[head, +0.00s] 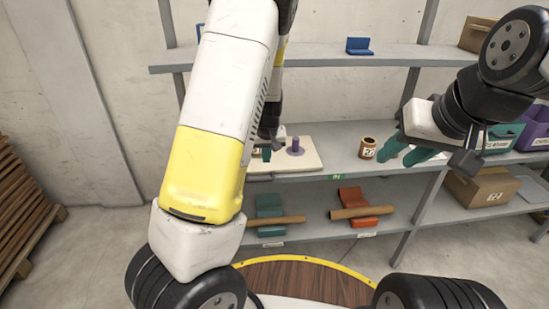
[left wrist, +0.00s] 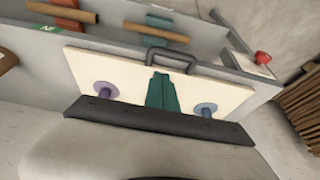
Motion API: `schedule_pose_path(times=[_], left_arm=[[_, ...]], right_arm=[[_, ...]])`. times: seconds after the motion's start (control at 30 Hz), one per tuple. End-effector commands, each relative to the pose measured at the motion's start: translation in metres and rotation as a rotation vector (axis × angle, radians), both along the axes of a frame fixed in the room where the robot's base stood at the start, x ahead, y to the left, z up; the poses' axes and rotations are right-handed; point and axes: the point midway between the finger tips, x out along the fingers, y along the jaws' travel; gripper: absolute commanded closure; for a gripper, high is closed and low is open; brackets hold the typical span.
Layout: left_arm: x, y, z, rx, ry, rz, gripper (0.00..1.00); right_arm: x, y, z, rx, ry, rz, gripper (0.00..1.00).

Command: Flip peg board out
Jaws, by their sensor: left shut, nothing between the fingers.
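The cream peg board (head: 310,160) lies on the middle shelf, partly hidden behind my left arm in the head view. One purple peg (head: 295,146) stands on it there. In the left wrist view the board (left wrist: 130,80) shows two pegs, a purple one (left wrist: 104,90) and a bluer one (left wrist: 206,108), and a dark handle (left wrist: 170,58) at its edge. My left gripper (left wrist: 160,78) has its teal fingers together and empty, over the board between the pegs, tips near the handle; contact cannot be told. My right gripper (head: 405,152) is open and empty, in front of the shelf.
A brown cup (head: 368,148) stands right of the board. Brown tubes rest on a teal cradle (head: 268,206) and a red cradle (head: 352,196) on the lower shelf. Bins (head: 502,138) and a cardboard box (head: 482,187) are at the right. An upper shelf (head: 330,60) runs above.

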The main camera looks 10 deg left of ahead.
Motion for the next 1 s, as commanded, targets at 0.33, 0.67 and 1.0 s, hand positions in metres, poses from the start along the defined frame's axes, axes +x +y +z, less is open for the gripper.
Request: schedule_pose_path(times=[0.33,0.67,1.0], left_arm=[[0.001,0.001,-0.004,-0.001,0.001,0.001,1.0],[0.018,0.006,-0.054,-0.001,0.004,0.003,1.0],[0.032,0.01,-0.092,-0.001,0.002,0.002,1.0]], right_arm=[[0.0,0.0,0.0,0.0,0.0,0.0,0.64],[0.0,0.0,0.0,0.0,0.0,0.0,0.64],[0.0,0.0,0.0,0.0,0.0,0.0,0.64]])
